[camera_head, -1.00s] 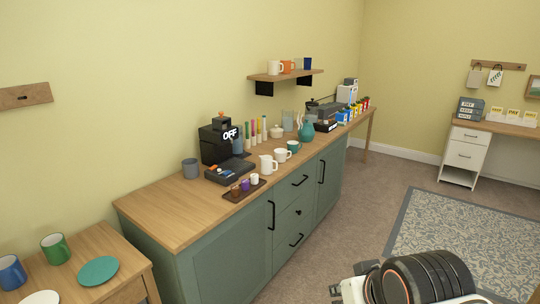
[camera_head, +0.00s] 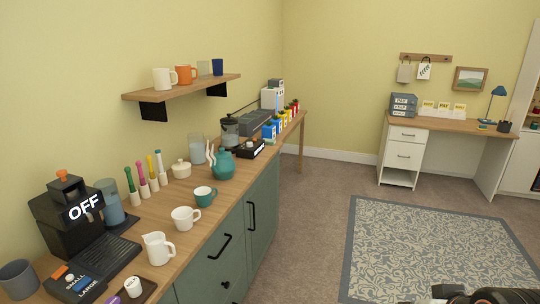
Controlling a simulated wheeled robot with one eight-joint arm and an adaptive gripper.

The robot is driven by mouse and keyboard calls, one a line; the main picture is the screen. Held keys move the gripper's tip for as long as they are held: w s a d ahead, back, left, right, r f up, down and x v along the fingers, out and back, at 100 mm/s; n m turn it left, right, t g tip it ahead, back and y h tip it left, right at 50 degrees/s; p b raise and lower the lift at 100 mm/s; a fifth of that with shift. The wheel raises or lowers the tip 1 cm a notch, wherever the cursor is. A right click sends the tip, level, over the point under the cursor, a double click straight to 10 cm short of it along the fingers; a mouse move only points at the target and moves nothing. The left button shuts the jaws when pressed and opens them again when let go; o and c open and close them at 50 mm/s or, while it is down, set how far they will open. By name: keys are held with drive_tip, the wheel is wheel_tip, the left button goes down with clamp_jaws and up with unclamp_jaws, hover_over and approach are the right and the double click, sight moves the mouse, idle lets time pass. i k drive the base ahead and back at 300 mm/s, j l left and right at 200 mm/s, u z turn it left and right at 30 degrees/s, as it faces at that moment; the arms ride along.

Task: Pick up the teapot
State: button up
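A teal teapot (camera_head: 222,165) stands upright on the wooden counter top, near its front edge and past the middle of the counter. White wisps like steam show at its left side. A teal cup (camera_head: 204,196) and a white cup (camera_head: 185,218) stand nearer to me along the same edge. Part of my arm shows at the bottom right corner, well apart from the teapot. My gripper's fingers are not in view.
A coffee machine (camera_head: 72,215) and a white jug (camera_head: 158,248) stand at the near end. A lidded white pot (camera_head: 181,169) and a glass container (camera_head: 197,148) stand behind the teapot. A wall shelf (camera_head: 184,87) hangs above. Open floor with a rug (camera_head: 430,245) lies right.

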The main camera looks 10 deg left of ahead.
sight(222, 170)
drive_tip(key=i+u, duration=0.2)
drive_tip(key=i, duration=0.35)
drive_tip(key=i+l+u, duration=0.2)
drive_tip(key=i, duration=0.35)
drive_tip(key=i+l+u, duration=0.2)
drive_tip(key=i, duration=0.3)
drive_tip(key=i+u, duration=0.45)
drive_tip(key=i+l+u, duration=0.2)
drive_tip(key=u, duration=0.3)
drive_tip(key=i+l+u, duration=0.25)
drive_tip(key=u, duration=0.2)
drive_tip(key=i, duration=0.1)
